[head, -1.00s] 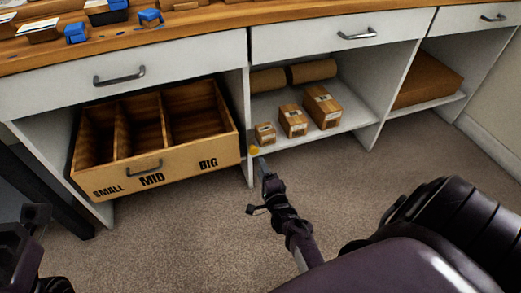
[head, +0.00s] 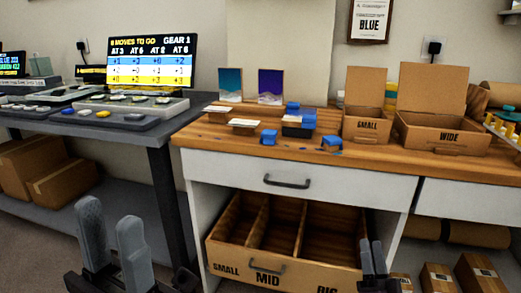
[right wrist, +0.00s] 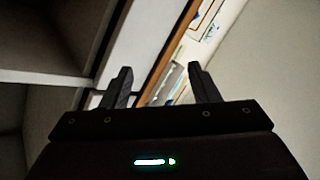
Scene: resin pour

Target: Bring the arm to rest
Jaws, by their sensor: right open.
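My left gripper (head: 112,240) stands at the lower left of the head view, its two grey fingers pointing up with a gap between them and nothing held. My right gripper (head: 372,256) is at the lower right of the head view, in front of the open drawer's right end. In the right wrist view its two dark fingers (right wrist: 158,86) are spread apart, with nothing between them.
An open wooden drawer (head: 268,266) marked SMALL and MID sticks out below the wooden counter (head: 225,140). Small parcels (head: 437,277) sit on the shelf to its right. A dark table (head: 75,126) with a screen stands at left. Boxes (head: 367,125) stand on the counter.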

